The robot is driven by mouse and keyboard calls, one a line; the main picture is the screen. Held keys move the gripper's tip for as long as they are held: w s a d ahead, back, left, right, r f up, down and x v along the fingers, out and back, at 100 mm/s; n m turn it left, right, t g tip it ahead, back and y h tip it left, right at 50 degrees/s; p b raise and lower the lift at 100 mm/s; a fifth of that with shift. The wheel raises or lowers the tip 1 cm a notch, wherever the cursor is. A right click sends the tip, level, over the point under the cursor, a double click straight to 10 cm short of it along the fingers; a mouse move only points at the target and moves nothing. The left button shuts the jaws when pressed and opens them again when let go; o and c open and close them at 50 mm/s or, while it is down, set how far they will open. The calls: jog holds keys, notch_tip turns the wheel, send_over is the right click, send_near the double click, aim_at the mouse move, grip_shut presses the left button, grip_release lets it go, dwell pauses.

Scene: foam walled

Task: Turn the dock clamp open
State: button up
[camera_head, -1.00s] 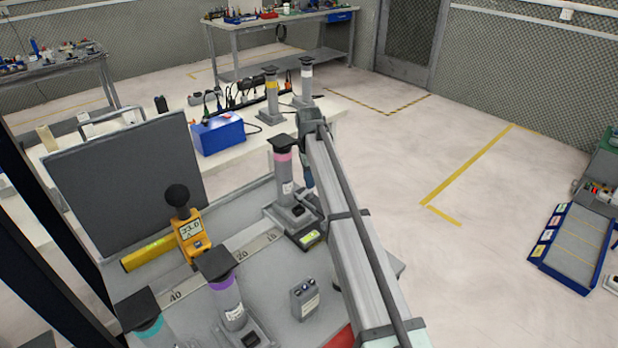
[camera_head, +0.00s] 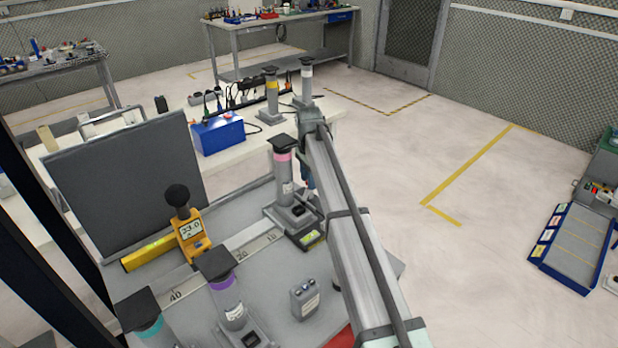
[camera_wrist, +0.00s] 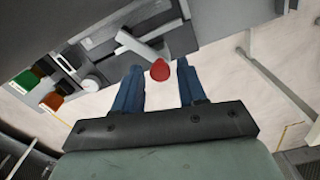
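In the wrist view, my gripper (camera_wrist: 160,68) has two blue fingers standing apart with a clear gap. A red knob (camera_wrist: 159,71) shows in the gap near the fingertips; I cannot tell whether either finger touches it. A light grey lever (camera_wrist: 138,43) runs from the grey dock hardware (camera_wrist: 95,48) towards the knob and looks like the dock clamp's handle. In the head view, my arm covers the clamp, and only a bit of blue finger shows beside the arm near the pink-banded post (camera_head: 284,172).
A purple-banded post (camera_head: 231,300), teal-banded post (camera_head: 152,330), yellow gauge (camera_head: 190,234) and small grey box (camera_head: 305,299) stand on the bench. A dark upright panel (camera_head: 125,185) is at its left. Open floor (camera_head: 500,120) lies to the right.

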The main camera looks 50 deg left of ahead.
jog(key=shift+o, duration=0.7)
jog(key=shift+m, duration=0.3)
jog(key=shift+m, duration=1)
notch_tip(320, 180, up, 14)
jog(key=w+d+f, duration=0.4)
jog(key=d+f, duration=0.4)
jog(key=f, duration=0.1)
jog(key=w+d+f, duration=0.4)
jog(key=d+f, duration=0.4)
jog(key=f, duration=0.2)
jog(key=w+d+f+n+g+h, duration=0.1)
jog(key=w+d+f, duration=0.2)
jog(key=d+f, duration=0.5)
jog(key=shift+w+d+f, duration=0.4)
jog(key=shift+f, duration=0.7)
